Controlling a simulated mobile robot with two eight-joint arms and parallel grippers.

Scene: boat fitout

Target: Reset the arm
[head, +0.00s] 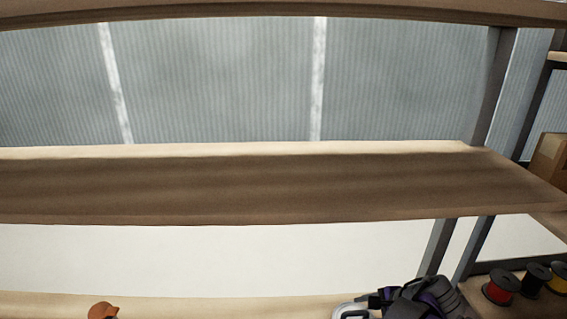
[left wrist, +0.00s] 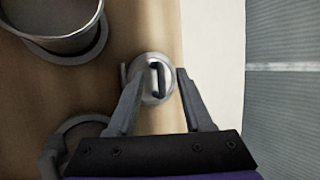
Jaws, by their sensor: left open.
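My left gripper (left wrist: 158,75) shows in the left wrist view, its two grey fingers spread apart. A small round grey piece with a dark slot (left wrist: 155,66) appears between the fingertips, on or above a wooden surface (left wrist: 105,88). I cannot tell whether the fingers touch it. My right gripper is not in view.
The head view shows a wooden shelf board (head: 240,185), mostly bare, and grey uprights (head: 490,90). A metal pot (left wrist: 62,22) shows in the wrist view.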

